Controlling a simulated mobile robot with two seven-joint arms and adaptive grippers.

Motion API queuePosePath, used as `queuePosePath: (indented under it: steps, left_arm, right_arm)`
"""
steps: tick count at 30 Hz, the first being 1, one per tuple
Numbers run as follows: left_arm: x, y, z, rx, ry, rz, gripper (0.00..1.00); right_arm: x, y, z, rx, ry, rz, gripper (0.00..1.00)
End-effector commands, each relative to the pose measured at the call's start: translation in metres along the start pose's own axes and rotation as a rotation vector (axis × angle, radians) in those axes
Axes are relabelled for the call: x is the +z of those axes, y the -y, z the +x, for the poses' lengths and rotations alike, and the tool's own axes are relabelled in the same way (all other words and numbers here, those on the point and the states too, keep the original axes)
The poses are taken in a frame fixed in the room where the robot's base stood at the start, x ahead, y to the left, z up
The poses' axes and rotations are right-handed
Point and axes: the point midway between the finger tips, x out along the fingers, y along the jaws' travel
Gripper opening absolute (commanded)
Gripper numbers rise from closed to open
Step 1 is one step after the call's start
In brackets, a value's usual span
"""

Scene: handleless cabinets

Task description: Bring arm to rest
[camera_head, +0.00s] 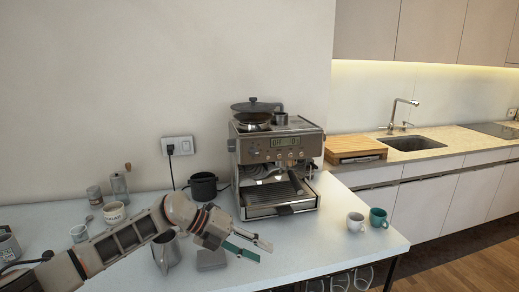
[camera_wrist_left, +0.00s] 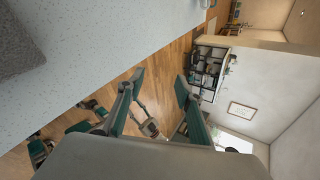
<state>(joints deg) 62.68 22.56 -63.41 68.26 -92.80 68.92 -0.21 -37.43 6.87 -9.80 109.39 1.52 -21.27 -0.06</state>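My left gripper (camera_head: 265,253) reaches in from the left over the white table (camera_head: 330,262), in front of the coffee machine (camera_head: 277,165). In the left wrist view its two fingers (camera_wrist_left: 159,78) are spread apart with nothing between them. The gripper is empty and apart from the machine. My right gripper does not show in the head view.
A metal pitcher (camera_head: 166,252) and a grey block (camera_head: 211,260) are close to my left arm. A white mug (camera_head: 355,222) and a green mug (camera_head: 378,217) stand near the right edge. A black container (camera_head: 203,186) is left of the machine.

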Motion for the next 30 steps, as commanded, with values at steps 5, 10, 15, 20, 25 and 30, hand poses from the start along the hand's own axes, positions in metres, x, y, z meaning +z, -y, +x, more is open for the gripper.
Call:
queuePosePath:
  steps: [5,10,15,20,25,30]
  left_arm:
    - [-0.045,0.034,0.05,-0.322,0.038,-0.148,0.36]
    - [-0.065,0.051,0.062,-0.581,0.137,-0.352,0.36]
    - [-0.073,0.037,0.054,-0.78,0.275,-0.609,0.36]
    - [-0.083,-0.006,0.04,-0.904,0.429,-0.885,0.36]
    - [-0.11,-0.081,0.023,-0.966,0.611,-1.208,0.36]
    - [-0.166,-0.17,0.009,-0.951,0.794,-1.544,0.36]
  right_arm:
    - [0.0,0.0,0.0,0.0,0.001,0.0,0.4]
    - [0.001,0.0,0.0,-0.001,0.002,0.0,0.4]
    - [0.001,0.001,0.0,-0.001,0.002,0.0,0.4]
    - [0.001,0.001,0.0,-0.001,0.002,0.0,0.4]
    - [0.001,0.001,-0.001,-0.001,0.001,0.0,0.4]
    - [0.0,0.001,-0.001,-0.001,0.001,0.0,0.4]
